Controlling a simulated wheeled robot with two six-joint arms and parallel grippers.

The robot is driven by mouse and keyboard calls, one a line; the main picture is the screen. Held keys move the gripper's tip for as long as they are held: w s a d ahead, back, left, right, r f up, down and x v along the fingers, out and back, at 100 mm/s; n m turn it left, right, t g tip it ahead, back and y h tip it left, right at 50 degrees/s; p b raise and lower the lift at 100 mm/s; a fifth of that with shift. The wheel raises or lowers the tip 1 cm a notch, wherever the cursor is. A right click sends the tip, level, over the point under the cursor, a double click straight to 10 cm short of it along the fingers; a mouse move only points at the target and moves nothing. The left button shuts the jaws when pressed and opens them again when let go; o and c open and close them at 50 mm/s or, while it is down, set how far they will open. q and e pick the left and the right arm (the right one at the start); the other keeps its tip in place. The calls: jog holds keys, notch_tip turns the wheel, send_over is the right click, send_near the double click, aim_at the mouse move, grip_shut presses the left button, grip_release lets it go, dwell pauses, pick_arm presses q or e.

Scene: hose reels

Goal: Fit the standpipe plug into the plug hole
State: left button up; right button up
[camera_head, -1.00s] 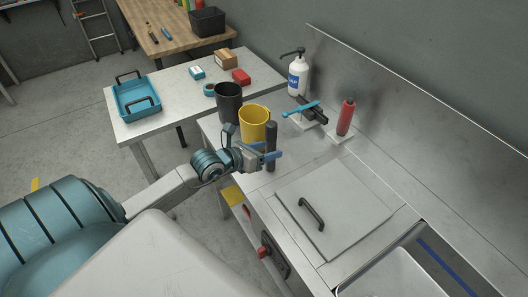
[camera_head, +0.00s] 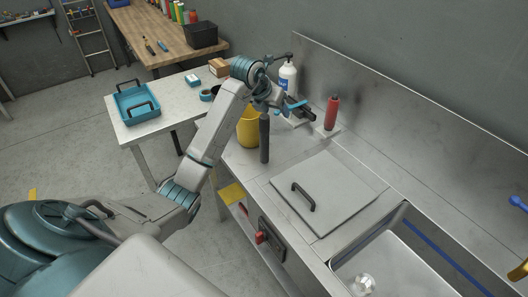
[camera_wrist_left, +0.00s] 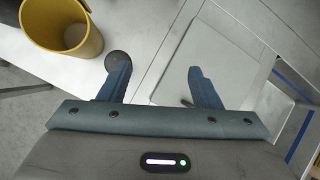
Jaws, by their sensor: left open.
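The standpipe plug, a dark upright tube (camera_head: 264,140), stands on the steel counter beside the yellow bucket. Its round top (camera_wrist_left: 118,60) shows in the left wrist view, close to the left finger. My left gripper (camera_head: 277,107) is open and empty, raised just above and beyond the tube in the head view. Its two blue fingers (camera_wrist_left: 160,82) are spread apart in the wrist view, with nothing between them. A pale round fitting (camera_head: 363,284), possibly the plug hole, shows at the bottom of the sink (camera_head: 395,262). My right gripper is out of view.
The yellow bucket (camera_head: 247,128) stands left of the tube. A white pump bottle (camera_head: 288,77) and a red bottle (camera_head: 332,113) stand behind. A flat lid with a black handle (camera_head: 303,196) lies between tube and sink. A blue-ended item (camera_head: 518,203) is at the right edge.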

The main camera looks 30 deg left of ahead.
aim_at(265, 124)
pick_arm(q)
jog(key=a+f, duration=0.1)
jog(key=a+f+g+y+p, duration=0.1)
jog(key=a, duration=0.1)
jog(key=a+f+n+g+y+p, duration=0.1)
jog(key=a, duration=0.1)
jog(key=shift+w+f, duration=0.3)
jog(key=shift+w, duration=0.05)
jog(key=shift+w+f+p, duration=0.15)
jog(key=shift+f+p, duration=0.2)
jog(key=shift+f, duration=0.15)
jog(key=p+x, duration=0.1)
jog(key=x, duration=0.1)
jog(key=p+x, duration=0.2)
jog(key=shift+d, duration=0.25)
jog(key=shift+f, duration=0.65)
jog(key=shift+r, duration=0.1)
grip_shut()
